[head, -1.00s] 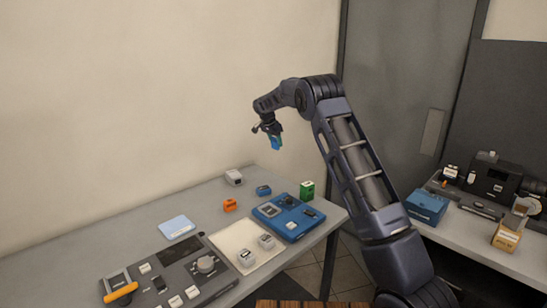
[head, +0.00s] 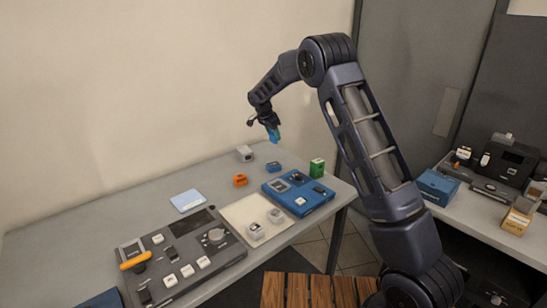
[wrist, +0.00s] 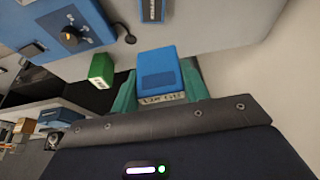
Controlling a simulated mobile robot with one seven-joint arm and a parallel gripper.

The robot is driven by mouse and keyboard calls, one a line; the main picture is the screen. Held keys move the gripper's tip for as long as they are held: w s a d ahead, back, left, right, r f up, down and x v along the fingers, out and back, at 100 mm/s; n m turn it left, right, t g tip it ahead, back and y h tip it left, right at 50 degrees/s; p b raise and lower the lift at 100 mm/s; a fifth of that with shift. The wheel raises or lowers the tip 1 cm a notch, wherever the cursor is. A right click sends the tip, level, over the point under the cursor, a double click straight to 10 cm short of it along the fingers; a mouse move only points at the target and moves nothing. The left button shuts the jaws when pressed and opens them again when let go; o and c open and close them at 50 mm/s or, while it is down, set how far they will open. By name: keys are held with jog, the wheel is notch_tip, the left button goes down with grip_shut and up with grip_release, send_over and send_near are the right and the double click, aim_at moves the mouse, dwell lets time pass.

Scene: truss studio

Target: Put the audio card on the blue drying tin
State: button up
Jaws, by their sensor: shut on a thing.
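My gripper (head: 272,128) hangs in the air above the far end of the left table. Its green fingers are shut on a small blue card (wrist: 163,68) with a pale lettered edge, which I take for the audio card. In the head view the card (head: 274,136) is small and its label cannot be read. A blue box (head: 437,187) stands on the right table and may be the blue drying tin; I cannot be sure. A pale blue flat piece (head: 188,200) lies on the left table.
A blue panel (head: 322,203) with a knob, a green block (head: 317,167), an orange block (head: 240,180), a small blue block (head: 273,166) and a grey block (head: 245,153) occupy the left table. A grey console (head: 190,240) lies nearer.

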notch_tip(320, 180, down, 12)
jog(key=shift+r, duration=0.2)
dwell(0.4)
jog(key=shift+f, duration=0.15)
jog(key=o, duration=1)
jog(key=v, duration=1.2)
jog(key=shift+d+r, duration=0.1)
jog(key=shift+r, duration=0.1)
